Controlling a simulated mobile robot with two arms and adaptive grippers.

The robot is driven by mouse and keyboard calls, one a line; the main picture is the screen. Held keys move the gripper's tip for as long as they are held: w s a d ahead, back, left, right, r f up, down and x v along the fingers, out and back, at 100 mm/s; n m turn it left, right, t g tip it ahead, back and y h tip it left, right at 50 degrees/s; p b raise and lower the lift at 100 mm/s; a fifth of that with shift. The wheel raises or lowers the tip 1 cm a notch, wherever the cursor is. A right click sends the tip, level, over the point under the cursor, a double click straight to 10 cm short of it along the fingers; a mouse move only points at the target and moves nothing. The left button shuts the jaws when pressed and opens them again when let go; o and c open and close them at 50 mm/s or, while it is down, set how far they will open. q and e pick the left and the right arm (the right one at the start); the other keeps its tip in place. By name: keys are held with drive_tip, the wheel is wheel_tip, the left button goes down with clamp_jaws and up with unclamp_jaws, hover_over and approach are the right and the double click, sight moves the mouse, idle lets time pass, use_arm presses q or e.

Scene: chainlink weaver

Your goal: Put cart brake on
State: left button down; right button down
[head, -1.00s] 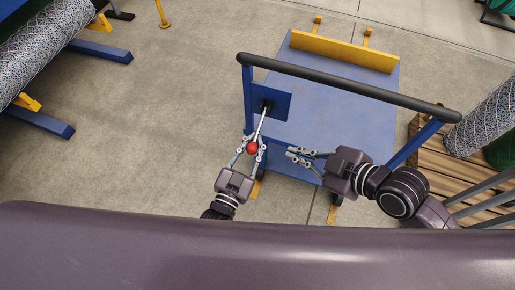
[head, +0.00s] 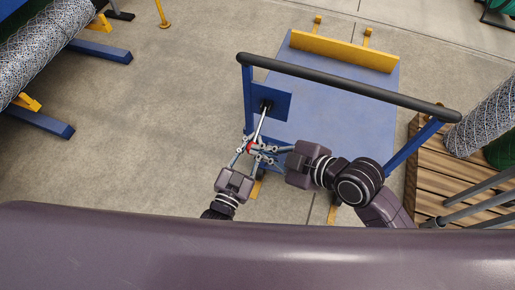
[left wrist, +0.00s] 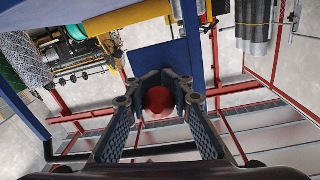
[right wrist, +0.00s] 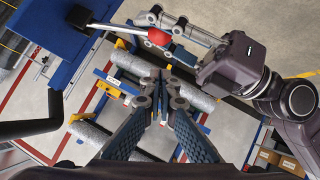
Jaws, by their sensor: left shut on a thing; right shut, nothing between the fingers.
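The cart's brake lever (head: 261,124) is a light metal rod rising from a blue plate (head: 281,106) at the cart's near left corner, tilted toward me, with a red ball knob (head: 250,148) on its end. The knob also shows in the left wrist view (left wrist: 158,102) and the right wrist view (right wrist: 158,37). My left gripper (head: 247,147) is shut on the red knob. My right gripper (head: 262,150) is shut and empty, its fingertips close beside the knob in the head view; they (right wrist: 162,88) appear apart from it in the right wrist view.
The blue cart deck (head: 330,115) has a black push bar (head: 350,85) across its near side and a yellow rail (head: 343,50) at its far end. A wooden pallet (head: 425,180) with mesh rolls stands right. Floor (head: 170,110) left of the cart is clear.

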use_arm(q)
drive_tip(key=shift+w+d+r, duration=0.2)
drive_tip(key=shift+r, duration=0.4)
use_arm(e)
drive_tip(key=shift+w+a+f, duration=0.15)
drive_tip(key=shift+w+f, duration=0.25)
drive_tip(key=shift+f, duration=0.3)
drive_tip(key=shift+w+a+f, duration=0.15)
drive_tip(key=shift+w+f, duration=0.25)
drive_tip(key=shift+f, duration=0.25)
drive_tip(key=shift+w+a+f, duration=0.15)
drive_tip(key=shift+w+f, duration=0.25)
drive_tip(key=shift+f, duration=0.3)
use_arm(q)
drive_tip(key=shift+s+d+r, duration=0.1)
drive_tip(key=shift+d, duration=0.1)
use_arm(e)
drive_tip(key=shift+w+d+f, duration=0.15)
drive_tip(key=shift+f, duration=0.35)
drive_tip(key=shift+w+d+f, duration=0.1)
drive_tip(key=shift+f, duration=0.35)
use_arm(q)
drive_tip(key=c, duration=1.8)
unclamp_jaws()
drive_tip(key=shift+a, duration=0.15)
drive_tip(key=shift+o, duration=0.7)
drive_tip(key=shift+f, duration=0.35)
use_arm(e)
drive_tip(key=shift+a+r, duration=0.1)
